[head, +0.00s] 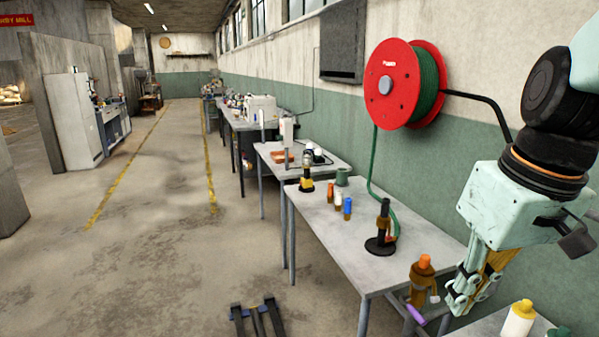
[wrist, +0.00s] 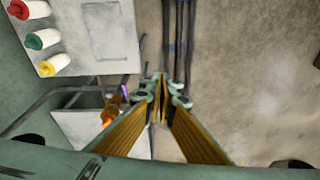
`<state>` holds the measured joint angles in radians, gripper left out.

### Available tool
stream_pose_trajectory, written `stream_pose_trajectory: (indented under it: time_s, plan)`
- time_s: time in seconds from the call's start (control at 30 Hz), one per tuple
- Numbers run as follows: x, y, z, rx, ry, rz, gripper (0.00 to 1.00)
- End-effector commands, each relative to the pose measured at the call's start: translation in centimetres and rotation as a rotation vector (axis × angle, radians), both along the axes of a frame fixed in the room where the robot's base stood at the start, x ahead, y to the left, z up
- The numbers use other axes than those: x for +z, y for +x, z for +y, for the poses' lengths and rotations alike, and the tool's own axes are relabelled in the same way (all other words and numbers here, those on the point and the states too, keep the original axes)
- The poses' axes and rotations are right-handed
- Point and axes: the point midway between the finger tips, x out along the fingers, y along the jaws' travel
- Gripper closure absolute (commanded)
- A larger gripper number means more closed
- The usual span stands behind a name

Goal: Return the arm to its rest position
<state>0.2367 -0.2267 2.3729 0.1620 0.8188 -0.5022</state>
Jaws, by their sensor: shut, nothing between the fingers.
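My gripper (head: 458,300) hangs at the lower right of the head view, pointing down near the front end of the grey metal table (head: 345,240). In the wrist view my gripper (wrist: 162,90) shows its two fingers with their tips together and nothing between them. Beneath the fingertips is bare floor with dark rails. My arm comes in from the right edge of the head view and its upper part is cut off by the frame.
A brown bottle with an orange top (head: 422,283) stands close left of my gripper. A white bottle with a yellow cap (head: 518,319) is at lower right. A black stand (head: 381,235) and a red hose reel (head: 402,85) are further back. The floor on the left is clear.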

Motion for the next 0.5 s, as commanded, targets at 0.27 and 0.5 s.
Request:
stream_pose_trajectory:
  time_s: [0.27,0.5]
  plan:
    - [1.6,-3.4,2.0,-0.036,-0.015,-0.029,1.00]
    - [2.7,-6.3,3.3,-0.072,-0.023,-0.055,1.00]
